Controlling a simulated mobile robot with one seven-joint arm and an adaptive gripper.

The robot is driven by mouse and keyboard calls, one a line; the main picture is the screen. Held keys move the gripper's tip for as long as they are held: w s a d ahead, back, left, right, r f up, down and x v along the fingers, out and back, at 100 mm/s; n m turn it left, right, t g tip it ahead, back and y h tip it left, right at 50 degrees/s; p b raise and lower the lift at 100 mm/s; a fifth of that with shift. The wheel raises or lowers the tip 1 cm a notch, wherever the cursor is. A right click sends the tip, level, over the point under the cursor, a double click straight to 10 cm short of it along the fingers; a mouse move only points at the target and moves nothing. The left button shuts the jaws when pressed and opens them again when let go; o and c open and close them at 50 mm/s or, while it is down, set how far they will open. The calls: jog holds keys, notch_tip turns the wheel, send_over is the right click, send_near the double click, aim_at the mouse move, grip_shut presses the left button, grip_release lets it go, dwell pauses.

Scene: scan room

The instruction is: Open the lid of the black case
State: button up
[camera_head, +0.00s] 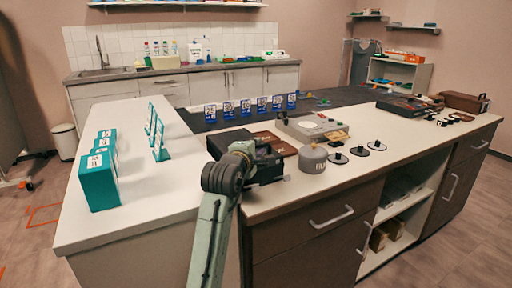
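A black case (226,139) appears to stand at the front of the counter, left of centre, largely hidden behind my arm. I cannot tell whether its lid is raised. My gripper (268,167) is a dark shape at the end of my pale green arm, at the case's front right side. It blends with the case, so I cannot tell whether they touch or whether the fingers are open or shut. Another flat black case (402,107) lies at the far right of the counter.
A grey device (312,127), a grey round canister (312,160) and several small black discs stand to the right. Teal boxes (98,182) and upright teal holders (160,140) stand on the left white counter. Blue numbered cards (228,109) line the back. A brown case (464,102) is far right.

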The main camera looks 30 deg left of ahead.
grip_shut()
dwell(0.7)
